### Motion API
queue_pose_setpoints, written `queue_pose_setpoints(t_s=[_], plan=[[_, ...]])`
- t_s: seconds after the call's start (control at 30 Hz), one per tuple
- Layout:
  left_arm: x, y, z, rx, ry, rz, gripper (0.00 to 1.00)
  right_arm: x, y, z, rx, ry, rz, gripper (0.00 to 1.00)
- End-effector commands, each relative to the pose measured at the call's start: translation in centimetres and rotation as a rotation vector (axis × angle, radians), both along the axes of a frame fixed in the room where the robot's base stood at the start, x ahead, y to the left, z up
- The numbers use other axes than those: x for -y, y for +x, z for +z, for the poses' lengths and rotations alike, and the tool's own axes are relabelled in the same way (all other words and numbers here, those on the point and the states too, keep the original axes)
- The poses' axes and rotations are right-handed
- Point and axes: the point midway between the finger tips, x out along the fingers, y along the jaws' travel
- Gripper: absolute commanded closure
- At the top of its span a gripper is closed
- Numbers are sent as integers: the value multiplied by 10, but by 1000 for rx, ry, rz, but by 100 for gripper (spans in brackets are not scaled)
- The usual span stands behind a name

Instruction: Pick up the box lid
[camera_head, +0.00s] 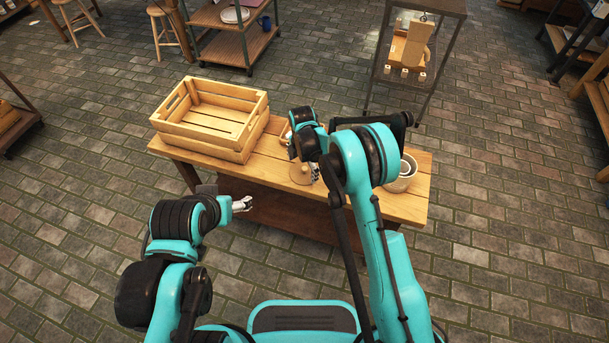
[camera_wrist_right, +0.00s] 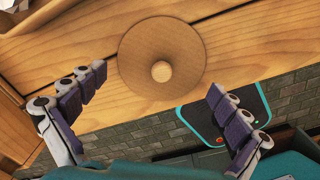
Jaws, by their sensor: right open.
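The box lid is a round wooden disc with a small round knob, lying flat on the table. In the head view the lid (camera_head: 299,175) shows partly behind my right gripper (camera_head: 314,172). In the right wrist view the whole lid (camera_wrist_right: 142,48) shows, with its knob (camera_wrist_right: 161,71) facing the camera. My right gripper (camera_wrist_right: 157,82) is open and empty there, with one finger on each side of the knob, apart from it. My left gripper (camera_head: 242,204) is off the table's front edge, away from the lid; its finger opening is too small to judge.
A slatted wooden crate (camera_head: 205,145) stands on the table's left end. A round light container (camera_head: 401,177) stands at the right end, partly behind my right arm. Another small object behind the right wrist is mostly hidden. The wooden table's (camera_head: 410,208) front strip is mostly bare.

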Motion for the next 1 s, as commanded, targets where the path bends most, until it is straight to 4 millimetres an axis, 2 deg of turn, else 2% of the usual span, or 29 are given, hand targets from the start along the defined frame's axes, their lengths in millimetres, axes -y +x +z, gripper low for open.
queue_pose_setpoints(t_s=[0.03,0.23,0.27,0.6,0.63,1.0], plan=[[0,0,-3,0,0,0,28,0,0,-5,0,0,0,0],[0,0,-1,0,0,0,28,0,0,-4,0,0,-1,0],[0,0,-1,0,0,0,28,0,0,-4,0,0,-1,5],[0,0,-1,0,0,0,28,0,0,-4,0,0,-1,95],[0,0,-1,0,0,0,28,0,0,-4,0,0,-1,100],[0,0,0,0,0,0,28,0,0,-2,1,1,-1,100]])
